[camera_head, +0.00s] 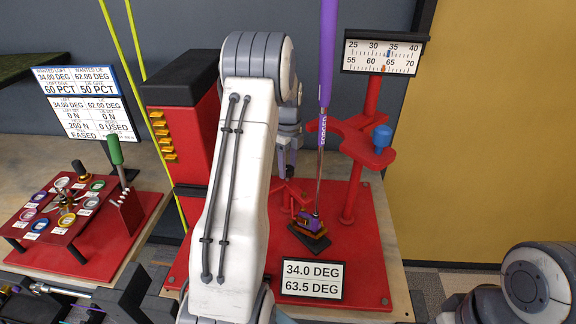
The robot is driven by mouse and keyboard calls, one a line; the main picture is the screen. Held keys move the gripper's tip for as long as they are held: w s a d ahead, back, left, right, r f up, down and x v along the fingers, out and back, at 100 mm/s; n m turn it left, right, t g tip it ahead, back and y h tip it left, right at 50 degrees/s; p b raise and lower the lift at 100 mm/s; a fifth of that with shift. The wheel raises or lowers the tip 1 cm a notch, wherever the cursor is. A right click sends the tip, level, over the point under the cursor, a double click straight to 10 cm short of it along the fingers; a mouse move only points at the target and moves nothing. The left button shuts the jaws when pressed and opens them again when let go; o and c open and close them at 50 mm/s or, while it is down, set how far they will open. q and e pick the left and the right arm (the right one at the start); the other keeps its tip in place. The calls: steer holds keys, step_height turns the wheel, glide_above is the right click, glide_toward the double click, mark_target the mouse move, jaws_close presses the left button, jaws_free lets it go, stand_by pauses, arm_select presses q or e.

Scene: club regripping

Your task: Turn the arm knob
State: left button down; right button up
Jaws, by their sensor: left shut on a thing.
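My left arm rises through the middle of the head view and bends down behind itself. Its gripper (286,168) points down over the red machine and is shut, largely hidden behind my arm. What it grips is mostly hidden; its place fits the arm knob, but I cannot see the knob clearly. A blue knob (381,137) stands on a red arm plate to the right, apart from the gripper. The purple club (326,60) stands upright, its head (308,222) in a clamp on the red base (367,265). My right gripper is not in view.
The readout (312,279) shows 34.0 and 63.5 DEG. The wanted board (77,80) shows 34.00 and 62.00 DEG. A scale (383,56) stands at back right. A red rack (182,130) and a red tray table (62,215) with a green-handled lever (115,150) are left.

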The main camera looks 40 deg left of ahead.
mark_target(288, 169)
arm_select(q)
steer(key=shift+w+a+r, duration=0.1)
steer(key=shift+c, duration=1.3)
jaws_free()
steer(key=shift+r, duration=0.35)
step_height(288, 169, up, 10)
steer(key=b, duration=0.2)
steer(key=shift+f+b, duration=0.15)
steer(key=shift+b, duration=0.15)
